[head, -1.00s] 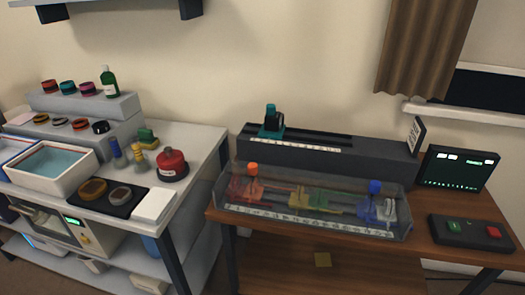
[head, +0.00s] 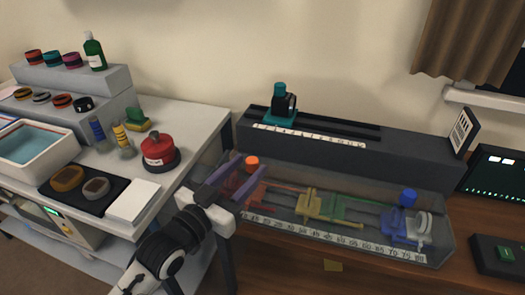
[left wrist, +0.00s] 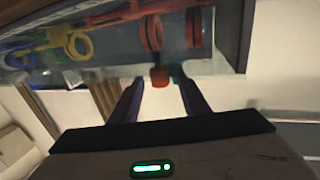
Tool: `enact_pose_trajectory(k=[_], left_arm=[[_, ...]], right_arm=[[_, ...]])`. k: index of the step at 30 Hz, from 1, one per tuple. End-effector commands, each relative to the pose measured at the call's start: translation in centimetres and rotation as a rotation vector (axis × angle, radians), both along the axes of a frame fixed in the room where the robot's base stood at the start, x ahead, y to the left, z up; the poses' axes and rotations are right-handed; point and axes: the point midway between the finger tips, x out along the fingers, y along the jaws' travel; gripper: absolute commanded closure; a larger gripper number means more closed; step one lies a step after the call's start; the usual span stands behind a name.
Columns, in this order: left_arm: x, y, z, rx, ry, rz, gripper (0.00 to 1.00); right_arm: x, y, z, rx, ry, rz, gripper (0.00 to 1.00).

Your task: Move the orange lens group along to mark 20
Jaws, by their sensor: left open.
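The orange lens group (head: 245,189) is at the left end of a clear-walled box (head: 441,252), partly hidden by my left gripper. Its orange knob (head: 252,161) stands above the box. My left gripper (head: 251,167) is open, its two dark fingers reaching toward the knob. In the left wrist view the knob (left wrist: 160,78) shows between the fingertips (left wrist: 158,80), apparently untouched; the orange rings (left wrist: 152,33) lie beyond. A numbered scale (head: 335,240) runs along the box's front; its left end near mark 20 is too small to read surely. My right gripper is not in view.
Yellow (head: 312,206) and blue (head: 400,228) groups share the box, the blue one with a blue knob (head: 408,196). A dark rail with a teal carriage (head: 281,117) stands behind. A white bench (head: 205,120) with a red round pot (head: 159,151) is left.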

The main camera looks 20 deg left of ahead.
Motion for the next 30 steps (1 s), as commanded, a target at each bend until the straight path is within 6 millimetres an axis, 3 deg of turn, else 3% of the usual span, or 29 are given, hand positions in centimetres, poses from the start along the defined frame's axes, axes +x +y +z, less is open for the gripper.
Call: enact_pose_trajectory(k=[3, 9, 22, 23, 30], left_arm=[[2.4, -0.7, 0.1, -0.001, -0.003, 0.000, 0.58], [5.2, -1.6, 0.0, 0.000, 0.000, -0.001, 0.58], [6.3, -2.0, 0.0, 0.000, 0.001, -0.001, 0.58], [6.3, -2.0, 0.0, 0.000, 0.001, -0.001, 0.60], [6.3, -2.0, -0.1, 0.001, 0.002, -0.001, 1.00]], right_arm=[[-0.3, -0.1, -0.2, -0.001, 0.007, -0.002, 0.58], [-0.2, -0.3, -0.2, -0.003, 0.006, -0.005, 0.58], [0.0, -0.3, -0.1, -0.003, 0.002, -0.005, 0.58], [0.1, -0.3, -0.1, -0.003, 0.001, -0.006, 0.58], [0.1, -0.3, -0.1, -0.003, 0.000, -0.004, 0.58]])
